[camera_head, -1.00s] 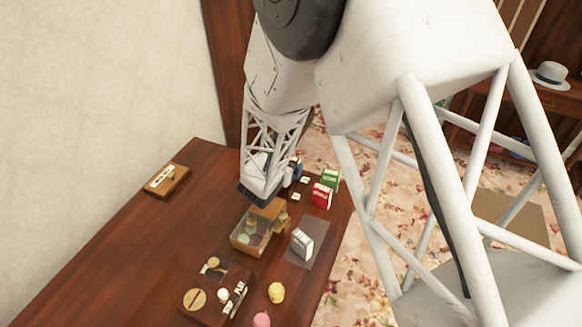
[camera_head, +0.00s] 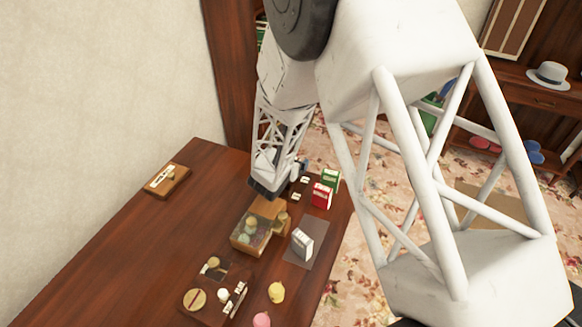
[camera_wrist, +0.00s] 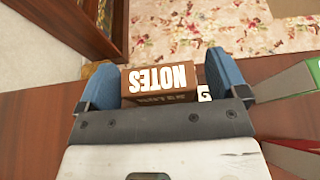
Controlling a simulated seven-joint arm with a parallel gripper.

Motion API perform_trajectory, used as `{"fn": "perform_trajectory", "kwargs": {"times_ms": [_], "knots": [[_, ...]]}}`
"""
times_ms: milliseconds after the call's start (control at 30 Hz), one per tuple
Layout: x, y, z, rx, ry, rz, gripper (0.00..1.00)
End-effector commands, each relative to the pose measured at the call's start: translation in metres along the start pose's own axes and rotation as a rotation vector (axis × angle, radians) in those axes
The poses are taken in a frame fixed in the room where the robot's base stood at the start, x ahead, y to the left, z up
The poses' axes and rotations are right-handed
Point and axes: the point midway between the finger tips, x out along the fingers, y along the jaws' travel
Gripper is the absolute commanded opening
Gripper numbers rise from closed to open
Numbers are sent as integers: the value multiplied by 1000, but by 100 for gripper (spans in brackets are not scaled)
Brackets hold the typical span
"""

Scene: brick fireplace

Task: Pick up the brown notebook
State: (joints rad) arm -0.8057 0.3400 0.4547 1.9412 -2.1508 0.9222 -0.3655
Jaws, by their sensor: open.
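The brown notebook (camera_wrist: 158,80), marked NOTES in white, stands between the two blue fingers of my gripper (camera_wrist: 161,74) in the wrist view. The gripper is open, with one finger on each side of the notebook. The left finger is very close to the notebook's left end; I cannot tell whether it touches. A narrow gap shows at the right end. The notebook's lower part is hidden behind the gripper's grey front edge. In the head view my arm's end is over the far part of the table, and I cannot make out the notebook there.
On the wooden table (camera_head: 110,255), a red box (camera_head: 322,195) and a green box (camera_head: 330,179) stand right of the gripper. A glass-topped wooden box (camera_head: 248,240) and a white box (camera_head: 302,243) are nearer. The table's left part is mostly clear.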

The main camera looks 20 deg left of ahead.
Motion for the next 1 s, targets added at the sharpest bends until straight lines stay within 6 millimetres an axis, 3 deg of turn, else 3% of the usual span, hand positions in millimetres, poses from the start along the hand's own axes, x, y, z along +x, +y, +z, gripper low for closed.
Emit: {"fn": "perform_trajectory", "kwargs": {"times_ms": [567, 900, 1000], "knots": [[1, 0, 0, 0, 0, 1, 92], [1, 0, 0, 0, 0, 1, 41], [1, 0, 0, 0, 0, 1, 37]]}}
